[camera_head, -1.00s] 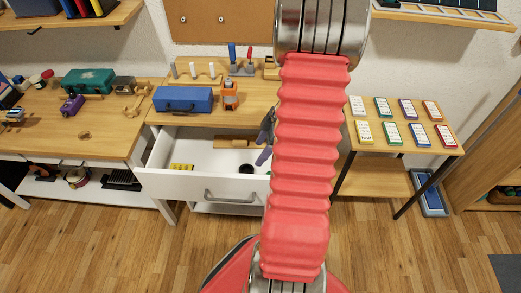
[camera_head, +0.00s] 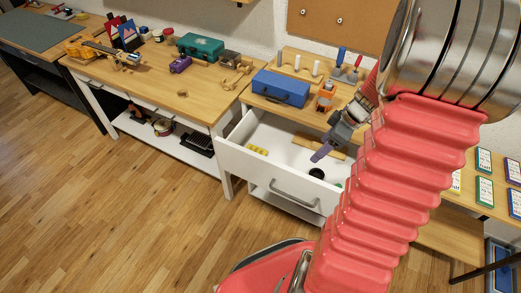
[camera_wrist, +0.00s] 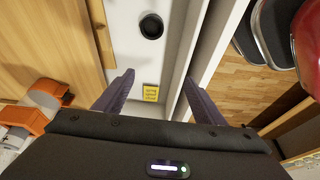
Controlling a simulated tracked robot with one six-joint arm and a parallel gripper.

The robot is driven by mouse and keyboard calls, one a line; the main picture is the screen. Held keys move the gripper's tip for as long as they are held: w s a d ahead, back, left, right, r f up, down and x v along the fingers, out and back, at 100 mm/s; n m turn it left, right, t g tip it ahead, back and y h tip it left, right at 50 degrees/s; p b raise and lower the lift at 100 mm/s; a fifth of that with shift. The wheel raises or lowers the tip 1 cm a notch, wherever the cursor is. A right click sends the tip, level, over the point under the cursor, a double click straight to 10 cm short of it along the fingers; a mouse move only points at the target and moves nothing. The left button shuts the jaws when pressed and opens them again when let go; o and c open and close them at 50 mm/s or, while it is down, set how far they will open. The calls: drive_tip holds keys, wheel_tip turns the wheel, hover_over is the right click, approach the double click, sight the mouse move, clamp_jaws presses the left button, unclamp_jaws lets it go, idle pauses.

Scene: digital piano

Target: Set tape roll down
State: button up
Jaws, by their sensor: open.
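A small black round thing (camera_head: 317,173), which may be the tape roll, lies in the open white drawer (camera_head: 232,158). It also shows ahead of my fingers in the wrist view (camera_wrist: 151,26), apart from them. My gripper (camera_head: 321,153) is over the drawer. In the wrist view my gripper (camera_wrist: 157,80) has its two purple-grey fingers spread, with nothing held between them. A small tan ring-like thing (camera_head: 182,93) lies on the wooden bench; I cannot tell what it is.
The long bench (camera_head: 150,84) is to the left, with several tools. The floor in front is clear.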

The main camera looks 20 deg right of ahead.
drive_tip(key=a+r+m+h, duration=0.1)
drive_tip(key=a+r+m, duration=0.2)
drive_tip(key=a+r, duration=1)
drive_tip(key=s+a+r+m+t, duration=0.1)
drive_tip(key=s+a+r+m, duration=0.1)
drive_tip(key=a, duration=0.4)
drive_tip(key=s+a+r+m+t+h, duration=0.1)
drive_tip(key=s+a+r+m, duration=0.1)
drive_tip(key=s+a+r, duration=0.3)
drive_tip(key=shift+s+a+r+t, duration=0.15)
drive_tip(key=shift+s+a+t, duration=0.15)
drive_tip(key=shift+s+a, duration=0.45)
drive_tip(key=shift+c, duration=0.4)
